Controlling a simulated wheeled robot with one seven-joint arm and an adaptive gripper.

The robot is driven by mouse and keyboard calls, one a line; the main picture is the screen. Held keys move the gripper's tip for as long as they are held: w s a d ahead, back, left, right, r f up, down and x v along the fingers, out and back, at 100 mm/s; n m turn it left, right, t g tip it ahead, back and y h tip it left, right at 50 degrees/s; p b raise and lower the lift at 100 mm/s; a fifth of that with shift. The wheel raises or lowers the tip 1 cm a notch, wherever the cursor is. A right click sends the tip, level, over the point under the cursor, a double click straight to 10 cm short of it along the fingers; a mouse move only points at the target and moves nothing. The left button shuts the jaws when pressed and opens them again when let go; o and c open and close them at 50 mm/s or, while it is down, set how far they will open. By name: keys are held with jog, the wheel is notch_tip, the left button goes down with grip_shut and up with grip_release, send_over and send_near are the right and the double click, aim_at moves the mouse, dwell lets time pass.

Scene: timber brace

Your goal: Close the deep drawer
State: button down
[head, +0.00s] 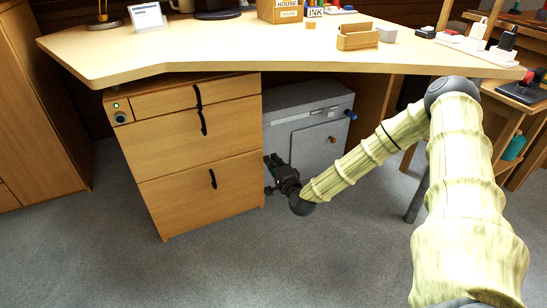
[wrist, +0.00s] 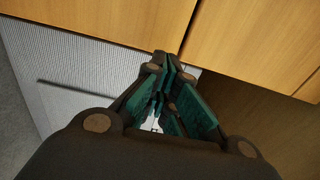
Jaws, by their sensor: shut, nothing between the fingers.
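The deep drawer (head: 203,192) is the bottom, tallest-fronted drawer of the wooden pedestal under the desk, with a black handle (head: 213,179). Its front looks about flush with the drawer above, but I cannot tell whether a small gap stands behind it. My gripper (head: 271,175) is at the right edge of this front, low beside the pedestal. In the wrist view my gripper (wrist: 160,100) has its fingers together and empty, pointing towards wooden panels (wrist: 110,20) split by a dark seam. Whether the fingertips touch the wood is unclear.
Above it are a middle drawer (head: 200,133) and a shallow top drawer (head: 190,97), both looking shut. A grey cabinet (head: 310,125) stands right of the pedestal, behind my gripper. The desk top (head: 220,48) overhangs. Grey carpet (head: 250,265) in front is clear.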

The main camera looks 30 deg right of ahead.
jog(key=s+a+p, duration=0.2)
jog(key=s+p, duration=0.2)
jog(key=s, duration=0.7)
jog(key=s+a+f+n+g+y+p, duration=0.1)
jog(key=s+a+f+n+g+y, duration=0.1)
jog(key=s+a+f+n+g, duration=0.3)
jog(key=s+a+f+n+g+y, duration=0.1)
jog(key=s+a+f+n, duration=0.2)
jog(key=a, duration=0.5)
jog(key=s+a+f+n+g+y+p, duration=0.1)
jog(key=s+a+f+n+g+y, duration=0.1)
jog(key=s+a+f+g, duration=0.25)
jog(key=s+a+f+n+g+h+p, duration=0.15)
jog(key=s+n+g, duration=0.25)
jog(key=s, duration=0.7)
jog(key=s+f+n+g+h+p, duration=0.15)
jog(key=s+n+g, duration=0.3)
jog(key=s, duration=0.75)
notch_tip(320, 180, up, 38)
jog(key=t+p, duration=0.1)
jog(key=p, duration=3.6)
jog(key=shift+a, duration=0.15)
